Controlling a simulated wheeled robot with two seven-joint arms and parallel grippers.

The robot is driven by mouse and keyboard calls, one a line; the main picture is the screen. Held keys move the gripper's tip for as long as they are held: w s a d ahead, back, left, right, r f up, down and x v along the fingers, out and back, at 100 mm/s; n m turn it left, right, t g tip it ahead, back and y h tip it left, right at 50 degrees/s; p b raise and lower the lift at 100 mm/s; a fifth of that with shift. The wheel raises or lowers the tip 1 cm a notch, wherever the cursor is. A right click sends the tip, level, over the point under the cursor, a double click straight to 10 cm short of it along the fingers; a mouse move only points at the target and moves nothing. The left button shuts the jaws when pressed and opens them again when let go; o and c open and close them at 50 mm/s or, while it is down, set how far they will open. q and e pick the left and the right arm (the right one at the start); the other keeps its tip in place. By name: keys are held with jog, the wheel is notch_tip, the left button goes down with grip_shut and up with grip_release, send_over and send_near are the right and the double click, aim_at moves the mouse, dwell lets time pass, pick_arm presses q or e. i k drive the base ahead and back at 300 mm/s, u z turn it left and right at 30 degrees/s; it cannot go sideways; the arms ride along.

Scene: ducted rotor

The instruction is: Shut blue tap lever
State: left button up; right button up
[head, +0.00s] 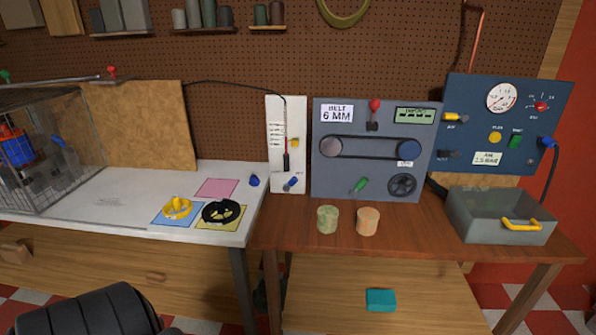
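A blue tap lever (548,142) sticks out at the right edge of the dark blue gauge panel (540,105), with a dark hose hanging below it. Another small blue handle (291,183) sits tilted low on the narrow white panel (274,130). I cannot tell from this view which is the named tap, or whether either is open or shut. Neither of my grippers shows in the head view.
The blue panel also carries a round gauge (501,98), a yellow handle (457,117) and a red knob (541,106). A grey bin (470,222) stands below it. Two cylinders, green (327,219) and orange (368,221), stand on the brown bench (415,245).

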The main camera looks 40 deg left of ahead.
aim_at(286, 187)
jog(key=u, duration=0.9)
